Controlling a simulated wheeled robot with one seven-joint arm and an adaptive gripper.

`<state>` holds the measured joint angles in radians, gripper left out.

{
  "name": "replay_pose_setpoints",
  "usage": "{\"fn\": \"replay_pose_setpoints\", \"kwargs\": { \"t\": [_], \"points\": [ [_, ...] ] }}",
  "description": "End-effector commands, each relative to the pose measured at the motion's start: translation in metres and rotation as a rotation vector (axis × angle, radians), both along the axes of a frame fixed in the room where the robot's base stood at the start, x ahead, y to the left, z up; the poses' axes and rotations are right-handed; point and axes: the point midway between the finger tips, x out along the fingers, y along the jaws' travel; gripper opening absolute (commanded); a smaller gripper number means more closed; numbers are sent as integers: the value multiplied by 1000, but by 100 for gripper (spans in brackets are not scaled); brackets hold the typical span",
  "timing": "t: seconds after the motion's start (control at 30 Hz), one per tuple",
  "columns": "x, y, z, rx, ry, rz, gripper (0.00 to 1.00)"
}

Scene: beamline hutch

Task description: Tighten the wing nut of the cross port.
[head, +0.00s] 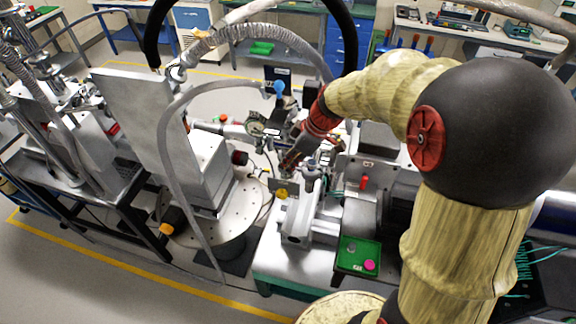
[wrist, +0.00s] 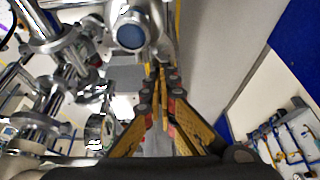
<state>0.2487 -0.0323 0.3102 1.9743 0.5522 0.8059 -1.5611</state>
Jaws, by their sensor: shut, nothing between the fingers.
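My gripper (head: 286,166) reaches down among the steel vacuum parts near the middle of the head view. In the wrist view its fingers (wrist: 161,75) are together, with nothing between them. Steel flanges and clamps (wrist: 60,60) fill the left of the wrist view. A steel port with a round blue-grey face (wrist: 131,34) stands just left of and beyond the fingertips. I cannot tell which of these parts is the cross port. I cannot make out its wing nut in either view. My gripper and arm hide part of this area in the head view.
A round gauge (head: 257,125) sits left of my gripper. A green tray (head: 343,268) with a pink piece (head: 369,265) lies at the front. A tall grey panel (head: 130,115) and a hanging grey hose (head: 172,165) stand to the left. The floor at the lower left is clear.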

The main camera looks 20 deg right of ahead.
Motion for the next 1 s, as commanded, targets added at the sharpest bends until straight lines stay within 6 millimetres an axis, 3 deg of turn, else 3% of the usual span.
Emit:
{"fn": "replay_pose_setpoints", "kwargs": {
  "t": [1.0],
  "points": [
    [-3, -5, -1, 111, -84, -1, 0]
  ]
}}
